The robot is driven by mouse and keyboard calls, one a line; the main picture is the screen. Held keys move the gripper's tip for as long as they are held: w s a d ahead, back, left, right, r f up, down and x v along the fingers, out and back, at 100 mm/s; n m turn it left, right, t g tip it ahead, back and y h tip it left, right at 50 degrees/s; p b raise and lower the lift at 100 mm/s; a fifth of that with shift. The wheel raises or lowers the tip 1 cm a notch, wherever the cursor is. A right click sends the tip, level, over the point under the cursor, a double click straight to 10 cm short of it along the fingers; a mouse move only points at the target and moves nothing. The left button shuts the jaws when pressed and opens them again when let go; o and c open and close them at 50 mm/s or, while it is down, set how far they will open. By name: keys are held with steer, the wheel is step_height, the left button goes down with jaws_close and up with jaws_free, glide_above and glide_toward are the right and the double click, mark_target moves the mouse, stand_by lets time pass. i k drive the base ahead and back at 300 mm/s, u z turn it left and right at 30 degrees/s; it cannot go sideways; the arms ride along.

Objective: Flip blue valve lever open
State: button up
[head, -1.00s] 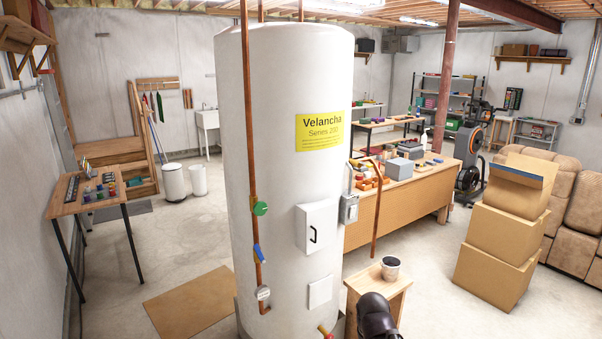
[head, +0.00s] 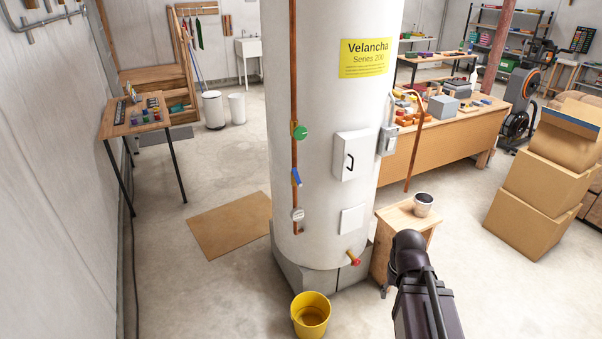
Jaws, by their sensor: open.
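The blue valve lever (head: 296,177) sits on the vertical copper pipe (head: 294,88) at the front of the white water heater tank (head: 325,110). It is slightly tilted, close to in line with the pipe. A round green valve handle (head: 301,132) is above it and a round gauge (head: 298,215) is below it. My dark arm shows at the lower right, in front of the tank's right side and apart from the lever. The gripper's fingers are not visible.
A yellow bucket (head: 311,315) stands on the floor before the tank. A red-tipped drain valve (head: 355,260) sticks out low on the tank. A wooden stool (head: 398,216) with a cup (head: 423,204) stands at right.

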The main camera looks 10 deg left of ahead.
mark_target(295, 171)
steer(key=z, duration=0.2)
steer(key=k, duration=0.45)
steer(key=u, duration=1.4)
steer(key=i, duration=1.45)
steer(key=z, duration=0.05)
